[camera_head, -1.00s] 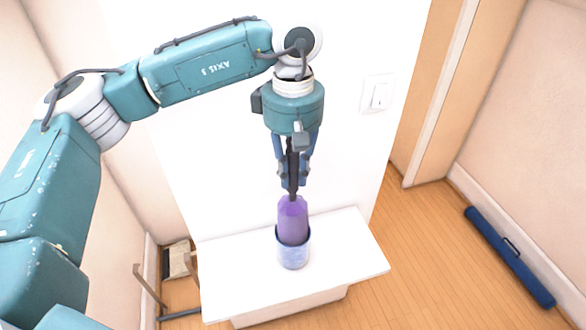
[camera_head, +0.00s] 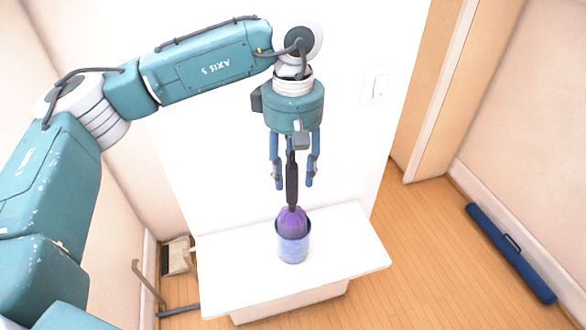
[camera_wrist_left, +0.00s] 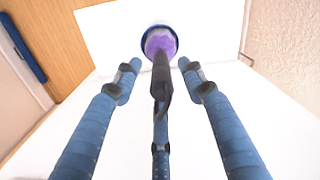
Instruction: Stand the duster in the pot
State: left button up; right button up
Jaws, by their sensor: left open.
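The duster has a purple head (camera_head: 291,222) and a black handle (camera_head: 292,180). Its head is down inside the blue pot (camera_head: 292,247), with the top of the purple showing above the rim, and its handle points up. The pot stands on the white table (camera_head: 345,255). My left gripper (camera_head: 292,183) is above the pot, open, with its fingers spread on both sides of the handle and apart from it. In the left wrist view the handle (camera_wrist_left: 161,80) runs between the open fingers, toward the purple head (camera_wrist_left: 159,42) in the pot. My right gripper is not in view.
A light switch (camera_head: 375,86) is on the white wall behind the table. A long blue case (camera_head: 510,254) lies on the wooden floor at the right. A dustpan-like object (camera_head: 176,258) is on the floor left of the table.

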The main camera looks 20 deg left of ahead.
pick_arm(q)
notch_tip(320, 180, up, 12)
dwell(0.5)
dwell(0.7)
